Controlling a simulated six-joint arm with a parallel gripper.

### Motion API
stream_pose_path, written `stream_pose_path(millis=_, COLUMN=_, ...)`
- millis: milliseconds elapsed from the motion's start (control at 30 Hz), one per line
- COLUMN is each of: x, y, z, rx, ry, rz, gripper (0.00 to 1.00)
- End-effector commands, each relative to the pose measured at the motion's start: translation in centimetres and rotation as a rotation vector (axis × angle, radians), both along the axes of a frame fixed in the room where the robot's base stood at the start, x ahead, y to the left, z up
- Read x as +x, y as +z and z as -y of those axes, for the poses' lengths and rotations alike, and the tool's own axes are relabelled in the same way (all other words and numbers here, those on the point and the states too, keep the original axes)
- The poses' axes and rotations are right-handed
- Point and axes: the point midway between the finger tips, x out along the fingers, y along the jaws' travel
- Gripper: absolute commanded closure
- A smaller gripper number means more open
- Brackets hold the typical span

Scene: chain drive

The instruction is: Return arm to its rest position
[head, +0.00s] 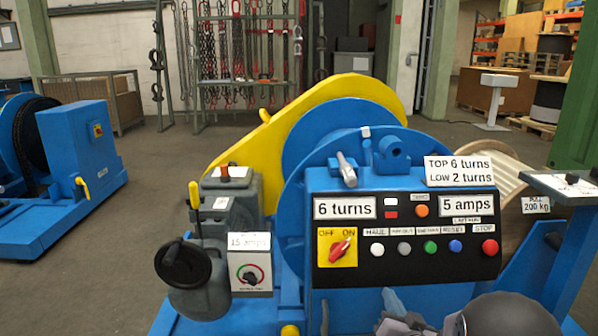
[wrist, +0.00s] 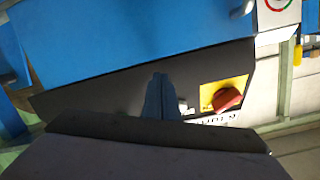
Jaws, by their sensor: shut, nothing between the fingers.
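My gripper (head: 393,299) shows at the bottom of the head view, low in front of the black control panel (head: 406,264), with part of my arm to its right. In the wrist view my gripper (wrist: 160,92) has its dark blue fingers together and empty. They point at the dark panel, beside the yellow plate with the red rotary switch (wrist: 227,99). In the head view the red switch (head: 340,249) is tilted up to the right, toward ON. I cannot tell whether the fingers touch the panel.
The blue winch with a yellow guard (head: 352,92) stands behind the panel. A small tray on a blue post (head: 565,186) stands at the right.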

Motion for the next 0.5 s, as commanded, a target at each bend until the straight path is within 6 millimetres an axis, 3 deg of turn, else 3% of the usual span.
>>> stream_pose_path(millis=33, x=-0.6, y=-2.5, z=0.5, rx=-0.034, ry=-0.012, rz=-0.101, gripper=1.00)
stream_pose_path(millis=167, x=-3.4, y=-8.9, z=1.5, rx=-0.110, ry=-0.031, rz=-0.373, gripper=1.00)
stream_pose_path(millis=300, x=-8.3, y=-14.7, z=2.1, rx=-0.164, ry=-0.022, rz=-0.670, gripper=1.00)
stream_pose_path(millis=400, x=-12.6, y=-17.7, z=2.2, rx=-0.185, ry=0.000, rz=-0.876, gripper=1.00)
stream_pose_path(millis=500, x=-17.2, y=-19.5, z=1.8, rx=-0.191, ry=0.032, rz=-1.068, gripper=1.00)
